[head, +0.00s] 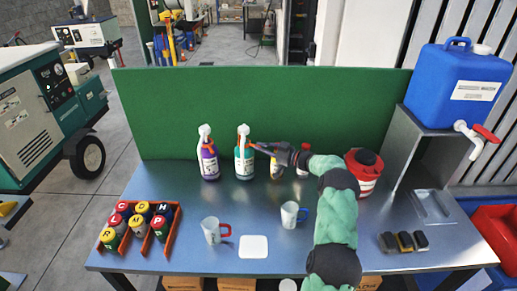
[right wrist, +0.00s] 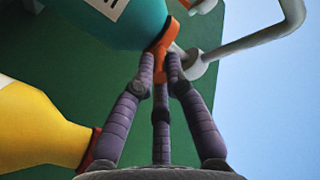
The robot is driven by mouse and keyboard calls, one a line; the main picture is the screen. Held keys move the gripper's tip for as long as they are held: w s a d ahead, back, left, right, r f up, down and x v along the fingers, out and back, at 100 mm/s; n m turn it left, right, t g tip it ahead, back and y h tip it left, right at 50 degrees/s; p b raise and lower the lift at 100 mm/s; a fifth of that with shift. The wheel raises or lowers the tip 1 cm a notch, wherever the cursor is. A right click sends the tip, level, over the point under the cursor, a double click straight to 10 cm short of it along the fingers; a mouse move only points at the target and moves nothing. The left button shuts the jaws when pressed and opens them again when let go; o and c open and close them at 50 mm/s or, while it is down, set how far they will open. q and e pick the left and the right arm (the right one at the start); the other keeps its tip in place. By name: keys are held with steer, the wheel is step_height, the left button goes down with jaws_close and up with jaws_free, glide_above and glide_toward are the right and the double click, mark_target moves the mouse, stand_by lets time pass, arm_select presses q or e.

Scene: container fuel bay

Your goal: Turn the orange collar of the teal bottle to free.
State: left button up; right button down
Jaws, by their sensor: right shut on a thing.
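The teal bottle (head: 244,166) stands upright at the back middle of the table, with a white spray head on top. Its teal body (right wrist: 125,22) fills the top of the right wrist view. The orange collar (right wrist: 163,45) sits between the body and the white spray head. My right gripper (right wrist: 163,62) is shut on the orange collar, its purple-grey fingers at the collar's edges. In the head view my right gripper (head: 258,147) reaches the bottle's neck from the right and partly hides the collar. My left gripper is not in view.
A purple bottle (head: 208,160) stands left of the teal one. A yellow bottle (head: 276,166) stands close by on the right, under my gripper, and shows at lower left in the wrist view (right wrist: 35,125). A green panel (head: 270,95) is behind. Two mugs stand in front.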

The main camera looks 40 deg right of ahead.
steer(key=shift+a+f, duration=0.1)
steer(key=shift+f, duration=0.15)
steer(key=c, duration=1.3)
jaws_free()
steer(key=shift+r, duration=0.15)
steer(key=v, duration=1.2)
